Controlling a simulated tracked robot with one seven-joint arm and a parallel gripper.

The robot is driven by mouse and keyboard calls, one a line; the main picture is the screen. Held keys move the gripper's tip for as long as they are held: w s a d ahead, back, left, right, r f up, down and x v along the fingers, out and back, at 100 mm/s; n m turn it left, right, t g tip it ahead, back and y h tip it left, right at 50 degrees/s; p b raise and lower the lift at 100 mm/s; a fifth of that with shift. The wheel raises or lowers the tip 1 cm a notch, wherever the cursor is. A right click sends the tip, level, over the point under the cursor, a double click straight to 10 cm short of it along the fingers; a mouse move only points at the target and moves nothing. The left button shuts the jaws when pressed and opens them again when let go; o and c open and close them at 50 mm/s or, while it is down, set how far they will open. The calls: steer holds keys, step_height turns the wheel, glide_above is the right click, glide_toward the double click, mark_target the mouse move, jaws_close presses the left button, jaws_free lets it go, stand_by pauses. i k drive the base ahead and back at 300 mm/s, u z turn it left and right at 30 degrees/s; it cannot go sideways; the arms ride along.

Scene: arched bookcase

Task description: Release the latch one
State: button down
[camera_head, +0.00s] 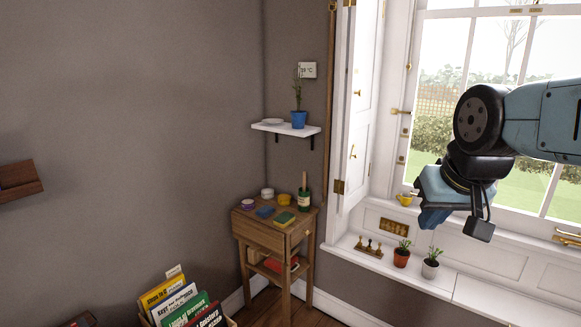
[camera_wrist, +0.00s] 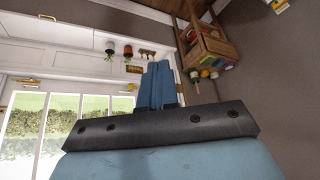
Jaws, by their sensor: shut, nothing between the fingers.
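Several brass fittings show on the window and shutter, and I cannot tell which is latch one. A brass latch-like fitting (camera_head: 401,111) sits on the window's left frame, and another brass fitting (camera_head: 567,237) is at the window's lower right. The white shutter (camera_head: 365,100) has small brass knobs (camera_head: 352,152). My gripper (camera_head: 433,221) hangs in front of the window's lower left part, apart from these fittings. In the wrist view its blue fingers (camera_wrist: 158,82) are together and empty. A brass fitting (camera_wrist: 28,80) shows on the window frame there.
Potted plants (camera_head: 401,254) and a small brass stand with dark pieces (camera_head: 368,247) are on the sill below my gripper. A yellow cup (camera_head: 405,199) is close to its left. A wooden side table (camera_head: 265,237) and a wall shelf (camera_head: 287,128) stand farther left.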

mark_target(366, 17)
steer(key=k, duration=1.25)
steer(key=z, duration=0.2)
steer(key=i, duration=1.9)
steer(key=u, duration=0.65)
steer(key=k, duration=0.8)
steer(key=u, duration=0.2)
steer(key=i, duration=0.7)
steer(key=z, duration=0.1)
